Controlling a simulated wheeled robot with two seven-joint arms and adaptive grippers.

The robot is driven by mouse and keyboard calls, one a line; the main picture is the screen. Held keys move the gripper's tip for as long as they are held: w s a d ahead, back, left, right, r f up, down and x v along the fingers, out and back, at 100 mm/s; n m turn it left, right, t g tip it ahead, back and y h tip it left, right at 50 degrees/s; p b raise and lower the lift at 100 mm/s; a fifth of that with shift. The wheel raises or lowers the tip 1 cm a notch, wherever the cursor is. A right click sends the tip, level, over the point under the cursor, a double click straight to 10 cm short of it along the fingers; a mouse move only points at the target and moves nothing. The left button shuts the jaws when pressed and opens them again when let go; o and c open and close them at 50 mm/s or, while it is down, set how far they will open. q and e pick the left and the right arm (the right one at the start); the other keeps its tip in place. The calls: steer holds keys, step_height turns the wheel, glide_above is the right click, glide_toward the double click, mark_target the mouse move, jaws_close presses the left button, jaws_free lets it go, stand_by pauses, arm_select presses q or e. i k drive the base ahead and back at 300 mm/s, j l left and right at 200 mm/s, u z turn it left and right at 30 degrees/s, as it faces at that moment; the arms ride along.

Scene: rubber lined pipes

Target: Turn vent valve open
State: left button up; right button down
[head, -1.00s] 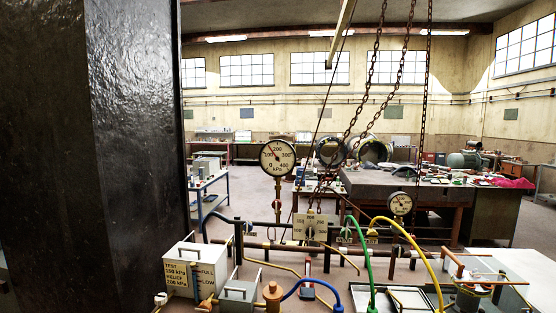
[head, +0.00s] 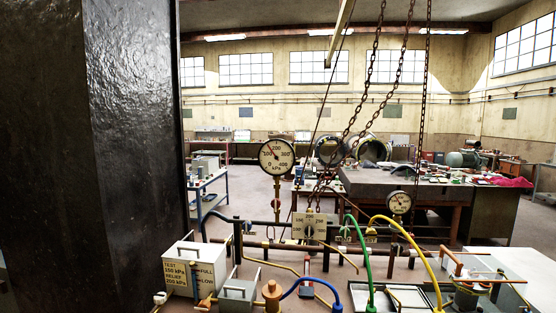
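A pipe rig with dark horizontal pipes (head: 280,245) stands in front of me. A large round kPa gauge (head: 277,157) rises from it on a brass stem, its needle pointing to the upper left. A smaller gauge (head: 399,203) is at the right. A square scale plate (head: 309,226) with numbers is mounted on the rig. A small red part (head: 307,267) hangs below the pipes. I cannot tell which fitting is the vent valve or whether it is open. Neither of my grippers shows in the head view.
Blue (head: 312,280), green (head: 366,245) and yellow (head: 425,255) hoses arch at the front. A wide dark column (head: 90,150) blocks the left. Chains (head: 375,85) hang above a heavy workbench (head: 430,185).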

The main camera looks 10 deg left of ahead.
mark_target(345, 232)
steer(key=l, duration=2.1)
